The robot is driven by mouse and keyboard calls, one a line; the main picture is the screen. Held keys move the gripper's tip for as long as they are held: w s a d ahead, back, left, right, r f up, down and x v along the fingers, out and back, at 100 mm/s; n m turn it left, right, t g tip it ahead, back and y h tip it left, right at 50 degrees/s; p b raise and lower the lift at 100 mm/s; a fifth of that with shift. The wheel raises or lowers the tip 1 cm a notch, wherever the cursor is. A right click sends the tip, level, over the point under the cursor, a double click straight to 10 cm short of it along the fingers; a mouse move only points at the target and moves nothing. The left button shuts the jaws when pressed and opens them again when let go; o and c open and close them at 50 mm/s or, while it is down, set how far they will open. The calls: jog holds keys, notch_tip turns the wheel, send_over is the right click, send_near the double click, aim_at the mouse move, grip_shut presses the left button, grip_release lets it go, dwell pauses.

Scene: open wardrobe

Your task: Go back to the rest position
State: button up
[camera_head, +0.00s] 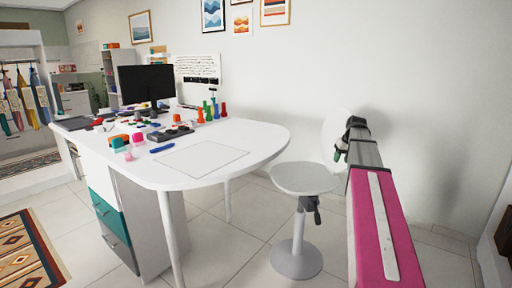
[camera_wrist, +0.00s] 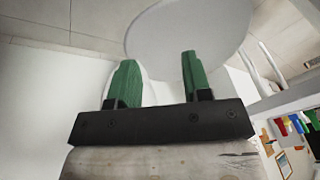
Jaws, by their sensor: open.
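My gripper (camera_head: 341,153) is at the end of my raised pink and grey arm, right of centre in the head view, in front of the white chair's backrest. In the wrist view its two green fingers (camera_wrist: 158,62) stand apart with nothing between them. The rounded white surface (camera_wrist: 190,30) beyond the fingers looks like part of the chair. I cannot tell how far the fingers are from it.
A white chair (camera_head: 305,178) stands beside the white desk (camera_head: 255,137). The desk holds a monitor (camera_head: 145,83), coloured figures and small items. A patterned rug (camera_head: 28,255) lies at lower left. A plain wall is behind. Tiled floor is free between desk and rug.

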jog(key=s+a+f+g, duration=0.1)
jog(key=s+a+f, duration=0.5)
jog(key=s+f, duration=0.2)
jog(key=s+a+f+g+h, duration=0.1)
jog(key=s+a+f, duration=0.6)
jog(key=f, duration=0.5)
jog(key=s+a+f+m, duration=0.1)
jog(key=s+a+f, duration=0.6)
jog(key=s+f, duration=0.2)
jog(key=shift+s+a+f+g+h, duration=0.15)
jog(key=shift+s+f+g+h, duration=0.2)
jog(key=shift+s, duration=0.5)
